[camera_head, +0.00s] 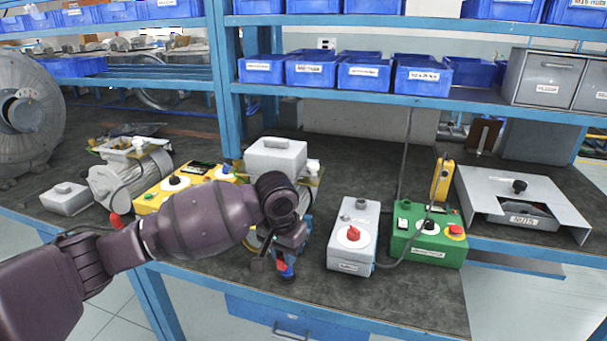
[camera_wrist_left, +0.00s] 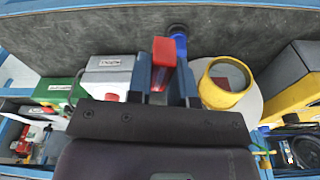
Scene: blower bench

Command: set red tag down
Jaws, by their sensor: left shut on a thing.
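My left gripper (camera_head: 282,258) is shut on the red tag (camera_head: 281,266) over the front part of the bench, between the motor and the grey switch box. In the left wrist view the red tag (camera_wrist_left: 163,53) stands up between the blue-grey fingers. A blue piece (camera_wrist_left: 179,42) shows right beside it. The fingers hide the tag's lower part, and I cannot tell whether it touches the bench (camera_head: 305,283). My right gripper is in neither view.
A grey box with a red knob (camera_head: 351,238) and a green control box (camera_head: 428,238) stand to the right. A yellow box (camera_head: 160,193) and a motor (camera_head: 130,180) stand left. A motor with a grey top box (camera_head: 276,156) is just behind my gripper.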

